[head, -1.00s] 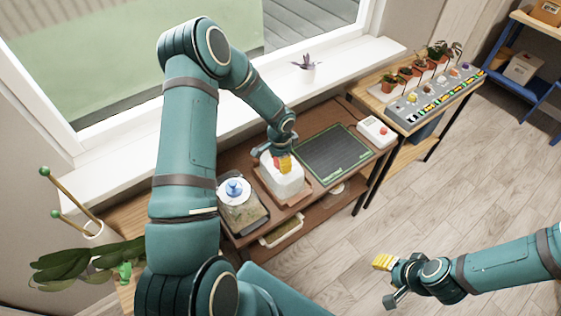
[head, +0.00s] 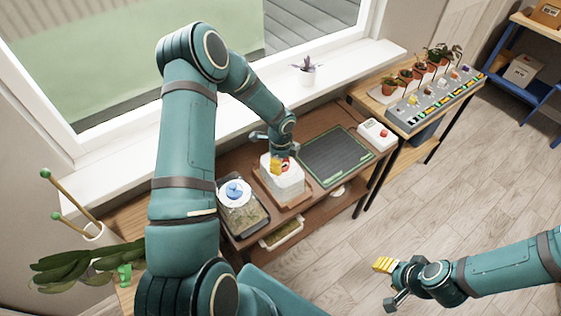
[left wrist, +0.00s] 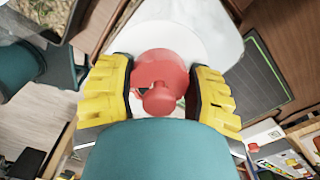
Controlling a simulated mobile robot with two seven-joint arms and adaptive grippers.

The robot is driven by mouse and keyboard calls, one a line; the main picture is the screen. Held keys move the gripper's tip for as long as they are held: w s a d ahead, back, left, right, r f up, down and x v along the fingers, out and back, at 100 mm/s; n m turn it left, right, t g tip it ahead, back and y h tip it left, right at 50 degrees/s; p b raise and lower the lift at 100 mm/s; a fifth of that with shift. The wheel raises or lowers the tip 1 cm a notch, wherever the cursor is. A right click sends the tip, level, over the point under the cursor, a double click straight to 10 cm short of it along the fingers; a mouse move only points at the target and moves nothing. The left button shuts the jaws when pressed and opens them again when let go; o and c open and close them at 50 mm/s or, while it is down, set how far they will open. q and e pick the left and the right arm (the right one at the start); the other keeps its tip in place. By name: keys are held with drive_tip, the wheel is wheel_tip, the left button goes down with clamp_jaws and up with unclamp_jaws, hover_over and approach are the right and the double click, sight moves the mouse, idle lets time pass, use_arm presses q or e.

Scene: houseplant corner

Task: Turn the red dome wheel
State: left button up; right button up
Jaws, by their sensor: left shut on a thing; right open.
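The red dome wheel (left wrist: 160,72) sits on top of a white dome (head: 284,184) on the wooden shelf unit. In the left wrist view my left gripper (left wrist: 160,95) has its two yellow fingers on opposite sides of the wheel, shut on it. In the head view the left gripper (head: 279,166) points down at the dome's top, and only a little red (head: 285,164) shows beside a yellow finger. My right gripper (head: 387,283) is open and empty above the floor at lower right, far from the dome.
A glass container with a blue knob (head: 234,189) stands left of the dome. A dark green-edged mat (head: 335,157) and a white box with a red button (head: 376,134) lie to its right. A second table (head: 410,115) holds potted plants.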

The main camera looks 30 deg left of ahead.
use_arm(q)
drive_tip(key=shift+m, duration=0.6)
drive_tip(key=o, duration=1.2)
wheel_tip(320, 180, up, 12)
drive_tip(key=shift+r, duration=0.1)
